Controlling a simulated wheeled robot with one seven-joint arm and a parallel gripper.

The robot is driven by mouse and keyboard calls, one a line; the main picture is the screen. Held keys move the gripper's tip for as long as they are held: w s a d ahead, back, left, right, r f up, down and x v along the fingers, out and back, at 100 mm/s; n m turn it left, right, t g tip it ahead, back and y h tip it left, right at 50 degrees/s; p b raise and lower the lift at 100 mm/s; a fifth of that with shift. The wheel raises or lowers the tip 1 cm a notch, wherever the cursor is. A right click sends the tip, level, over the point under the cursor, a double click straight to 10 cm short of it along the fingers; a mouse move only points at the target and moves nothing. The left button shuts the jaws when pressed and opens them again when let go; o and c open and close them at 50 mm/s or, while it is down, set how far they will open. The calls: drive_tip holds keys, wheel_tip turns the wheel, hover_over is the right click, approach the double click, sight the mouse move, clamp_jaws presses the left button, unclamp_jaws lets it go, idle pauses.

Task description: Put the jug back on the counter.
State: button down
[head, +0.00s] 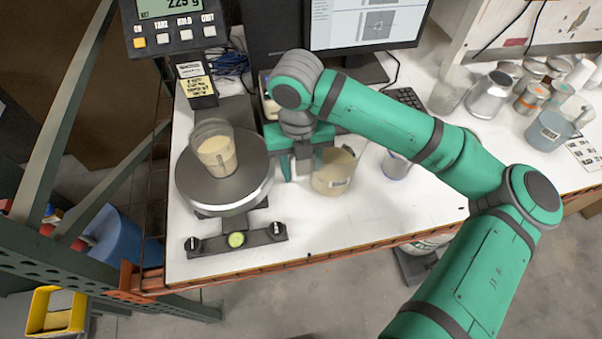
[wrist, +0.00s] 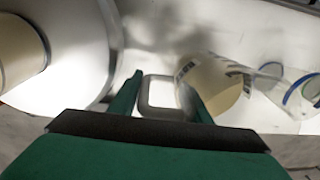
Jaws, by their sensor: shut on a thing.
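The jug (head: 335,176) is a clear vessel with beige liquid and a printed label, over the white counter (head: 300,225) just right of the scale. My gripper (head: 301,160) is at its left side, shut on its handle. In the wrist view the squarish handle (wrist: 165,111) sits between my two fingers (wrist: 162,95), with the jug's body (wrist: 215,88) beyond on the right. I cannot tell whether the jug's base touches the counter. My arm hides part of the area behind it.
A cup of beige liquid (head: 216,155) stands on the round scale plate (head: 195,192) at left. A small can (head: 396,165) stands right of the jug. Several cans and jars (head: 530,90) crowd the right back. A monitor (head: 365,22) stands behind.

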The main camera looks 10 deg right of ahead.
sight(324, 164)
drive_tip(key=shift+f, duration=1.2)
drive_tip(key=shift+s, duration=0.1)
drive_tip(key=c, duration=1)
unclamp_jaws()
drive_tip(key=shift+f, duration=0.1)
drive_tip(key=r, duration=1.2)
drive_tip(key=shift+a+r, duration=0.15)
drive_tip(key=shift+a, duration=0.1)
drive_tip(key=shift+s, duration=0.1)
